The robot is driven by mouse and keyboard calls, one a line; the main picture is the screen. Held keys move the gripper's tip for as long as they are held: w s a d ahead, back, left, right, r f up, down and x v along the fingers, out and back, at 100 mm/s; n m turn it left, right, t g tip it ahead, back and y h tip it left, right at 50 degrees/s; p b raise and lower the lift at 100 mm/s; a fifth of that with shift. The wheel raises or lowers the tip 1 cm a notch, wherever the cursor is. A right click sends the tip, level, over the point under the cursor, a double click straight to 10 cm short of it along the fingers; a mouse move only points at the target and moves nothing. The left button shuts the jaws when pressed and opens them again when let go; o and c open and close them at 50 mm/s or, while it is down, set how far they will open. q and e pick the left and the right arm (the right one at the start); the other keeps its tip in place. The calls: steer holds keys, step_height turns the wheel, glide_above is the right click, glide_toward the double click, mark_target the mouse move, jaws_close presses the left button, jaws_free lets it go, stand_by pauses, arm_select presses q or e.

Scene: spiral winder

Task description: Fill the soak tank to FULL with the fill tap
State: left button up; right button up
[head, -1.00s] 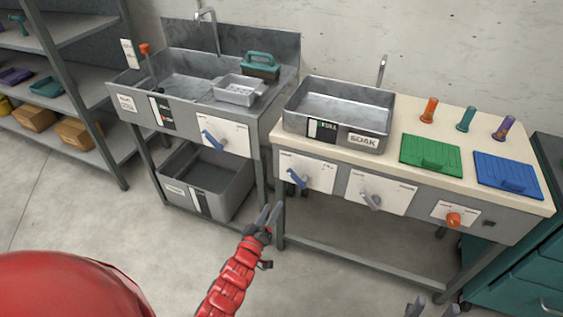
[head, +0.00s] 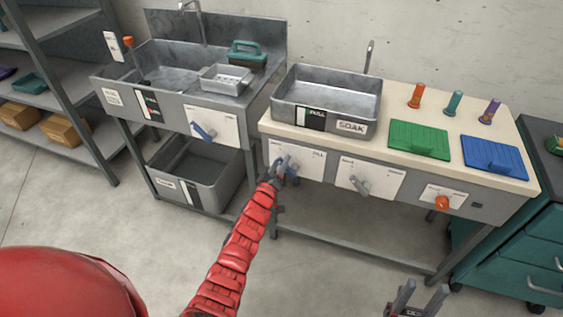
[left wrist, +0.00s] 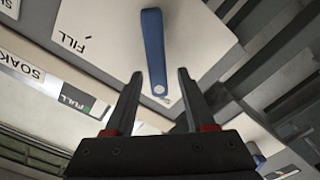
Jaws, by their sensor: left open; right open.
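The soak tank (head: 345,126) is a grey metal basin labelled SOAK on the cream bench top. A strip marked FULL is on its front; I see no clear water level. The fill tap (head: 292,166) is a blue lever on a white plate on the bench front. My left gripper (head: 282,171) is open at this lever and partly hides it. My right gripper (head: 420,297) is open and empty, low at the right.
A second grey-handled lever (head: 358,184) and an orange knob (head: 442,202) are along the bench front. A sink unit (head: 180,98) with its own blue lever (head: 203,131) stands to the left. Green and blue boards lie on the bench. The floor in front is clear.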

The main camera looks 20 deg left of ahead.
arm_select(q)
steer(key=shift+w+d, duration=0.1)
steer(key=shift+w, duration=0.5)
jaws_close()
stand_by(1.1)
